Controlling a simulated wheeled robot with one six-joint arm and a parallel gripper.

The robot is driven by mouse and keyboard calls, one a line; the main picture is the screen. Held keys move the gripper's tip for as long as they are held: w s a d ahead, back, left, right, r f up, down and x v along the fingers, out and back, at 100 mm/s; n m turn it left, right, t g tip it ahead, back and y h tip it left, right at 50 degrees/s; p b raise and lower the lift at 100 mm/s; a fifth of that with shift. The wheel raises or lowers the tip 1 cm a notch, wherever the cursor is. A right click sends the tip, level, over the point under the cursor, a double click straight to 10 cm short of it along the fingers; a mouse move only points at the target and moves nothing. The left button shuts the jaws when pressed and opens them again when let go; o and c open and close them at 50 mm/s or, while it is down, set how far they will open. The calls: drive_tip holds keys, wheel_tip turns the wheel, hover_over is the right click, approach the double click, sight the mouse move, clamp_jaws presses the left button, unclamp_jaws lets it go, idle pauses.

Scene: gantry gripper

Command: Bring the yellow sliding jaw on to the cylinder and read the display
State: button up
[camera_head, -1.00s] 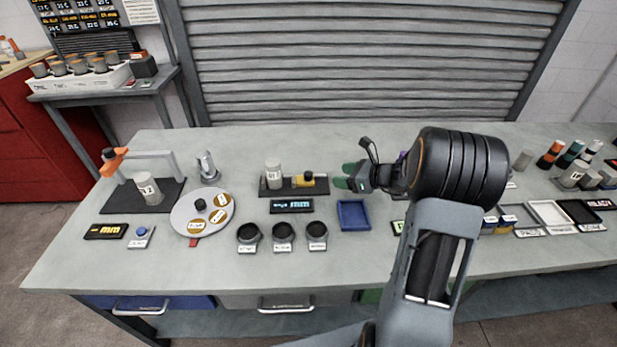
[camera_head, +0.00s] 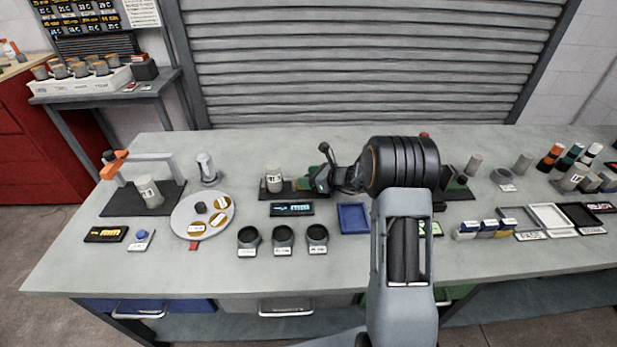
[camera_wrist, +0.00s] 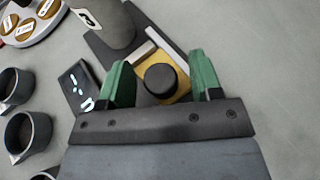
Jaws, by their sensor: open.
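The yellow sliding jaw (camera_wrist: 183,92) with its black knob (camera_wrist: 160,83) lies between the green fingertips of my open gripper (camera_wrist: 163,82) in the wrist view; I cannot tell if the fingers touch it. In the head view my gripper (camera_head: 318,182) hides most of the jaw. The grey cylinder (camera_head: 274,178) stands upright on the dark rail base (camera_head: 268,195), left of the jaw, with a gap between them. It also shows in the wrist view (camera_wrist: 108,22). The display (camera_head: 292,209) lies in front of the base, lit with pale-blue characters too small to read; it also shows in the wrist view (camera_wrist: 80,88).
Three dark round cups (camera_head: 283,236) and a blue tray (camera_head: 353,218) stand in front. A round turntable (camera_head: 187,226) and an orange-ended gauge (camera_head: 116,165) are at the left. Trays and cylinders fill the right.

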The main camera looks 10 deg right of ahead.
clamp_jaws()
idle(0.7)
